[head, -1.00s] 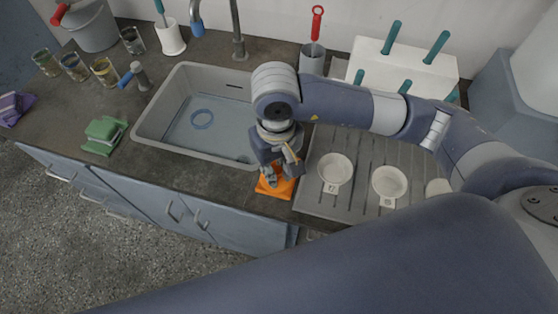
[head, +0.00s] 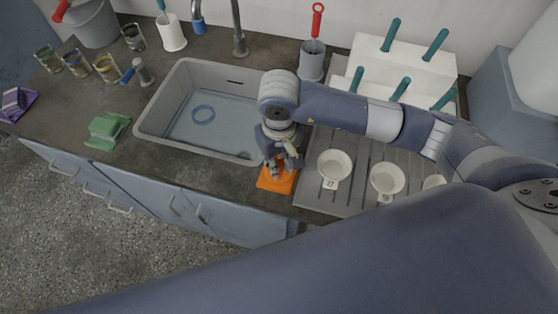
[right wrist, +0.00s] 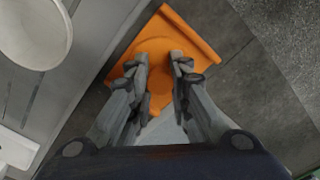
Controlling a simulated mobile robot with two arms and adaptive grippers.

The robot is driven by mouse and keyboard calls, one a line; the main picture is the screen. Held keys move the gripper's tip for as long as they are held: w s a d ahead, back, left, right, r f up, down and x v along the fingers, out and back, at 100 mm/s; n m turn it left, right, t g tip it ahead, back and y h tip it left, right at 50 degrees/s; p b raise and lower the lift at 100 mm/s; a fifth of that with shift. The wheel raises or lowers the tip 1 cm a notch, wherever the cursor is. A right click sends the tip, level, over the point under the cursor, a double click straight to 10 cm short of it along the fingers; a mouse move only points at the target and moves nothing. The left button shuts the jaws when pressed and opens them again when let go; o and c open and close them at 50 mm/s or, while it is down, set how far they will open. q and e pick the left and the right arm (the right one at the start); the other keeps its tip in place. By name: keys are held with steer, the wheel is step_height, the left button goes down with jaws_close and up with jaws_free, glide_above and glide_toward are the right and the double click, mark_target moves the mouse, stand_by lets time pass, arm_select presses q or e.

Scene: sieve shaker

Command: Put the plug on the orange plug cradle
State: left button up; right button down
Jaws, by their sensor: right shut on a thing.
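The orange plug cradle (head: 275,180) lies at the counter's front edge, between the sink and the draining board. My right gripper (head: 276,165) points down right over it. In the right wrist view my two fingertips (right wrist: 160,64) stand a small gap apart in front of the orange cradle (right wrist: 191,35). They are shut on the plug, which is hardly distinguishable from the orange behind it; a faint roundish shape shows between the fingers. I cannot tell whether the plug touches the cradle. My left gripper is not in view.
Two white bowls (head: 334,165) (head: 387,178) stand on the draining board (head: 320,203) to the right. A white rack with teal handles (head: 392,69) is behind.

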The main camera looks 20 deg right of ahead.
mark_target(279, 163)
steer(key=c, duration=1.5)
jaws_free()
steer(key=shift+r+p, duration=0.35)
step_height(279, 163, up, 12)
steer(key=shift+f+b, duration=0.2)
steer(key=shift+b, duration=0.95)
